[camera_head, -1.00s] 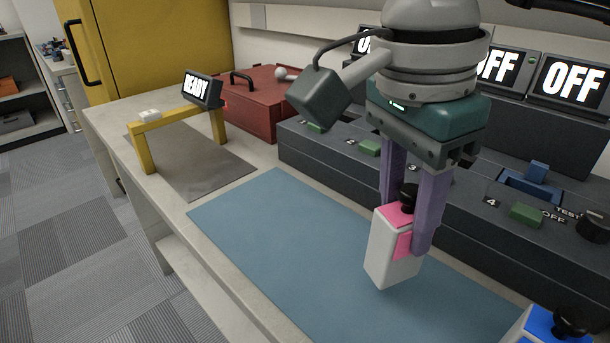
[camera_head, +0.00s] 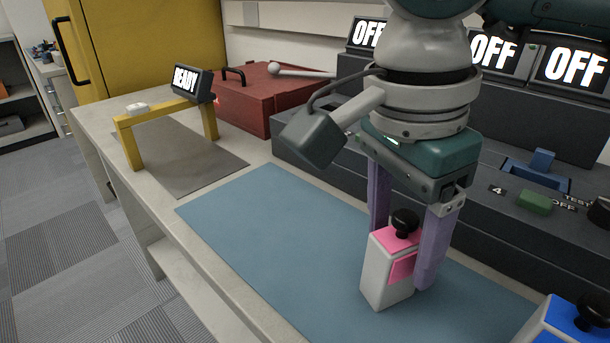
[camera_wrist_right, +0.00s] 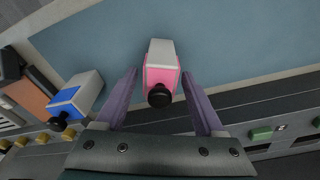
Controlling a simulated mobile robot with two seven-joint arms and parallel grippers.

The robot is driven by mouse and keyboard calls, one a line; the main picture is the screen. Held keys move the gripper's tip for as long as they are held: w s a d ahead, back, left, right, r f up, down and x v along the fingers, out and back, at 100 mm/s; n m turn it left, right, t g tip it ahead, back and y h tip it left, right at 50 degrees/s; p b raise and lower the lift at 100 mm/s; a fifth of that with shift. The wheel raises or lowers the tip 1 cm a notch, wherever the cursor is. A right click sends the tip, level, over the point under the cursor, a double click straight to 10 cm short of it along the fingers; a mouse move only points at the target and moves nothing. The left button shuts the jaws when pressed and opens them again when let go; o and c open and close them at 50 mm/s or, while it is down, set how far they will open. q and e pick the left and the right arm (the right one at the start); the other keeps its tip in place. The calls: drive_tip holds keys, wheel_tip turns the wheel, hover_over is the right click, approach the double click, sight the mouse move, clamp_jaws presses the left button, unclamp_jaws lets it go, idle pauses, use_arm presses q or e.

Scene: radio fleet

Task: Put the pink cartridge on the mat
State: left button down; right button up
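The pink cartridge (camera_head: 388,270), a white block with a pink top and label and a black knob, stands upright on the blue mat (camera_head: 270,225). My right gripper (camera_head: 402,258) is open around its upper part, one purple finger on each side. In the right wrist view the cartridge (camera_wrist_right: 161,68) sits between the spread fingers of the gripper (camera_wrist_right: 159,76), with a gap on both sides. The cartridge's base appears to rest on the mat. My left gripper is not in view.
A blue cartridge (camera_head: 570,325) stands at the near right, beside the mat. The dark console (camera_head: 310,148) with OFF displays runs along the back. A yellow stand (camera_head: 128,143) with a READY sign and a red box (camera_head: 255,100) are at the left. The mat's left part is clear.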

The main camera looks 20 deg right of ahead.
sight(390, 241)
drive_tip(key=shift+r, duration=0.1)
wheel_tip(390, 241, up, 12)
drive_tip(key=a+p, duration=0.1)
drive_tip(key=shift+a, duration=0.25)
drive_tip(key=shift+d, duration=0.1)
idle(0.3)
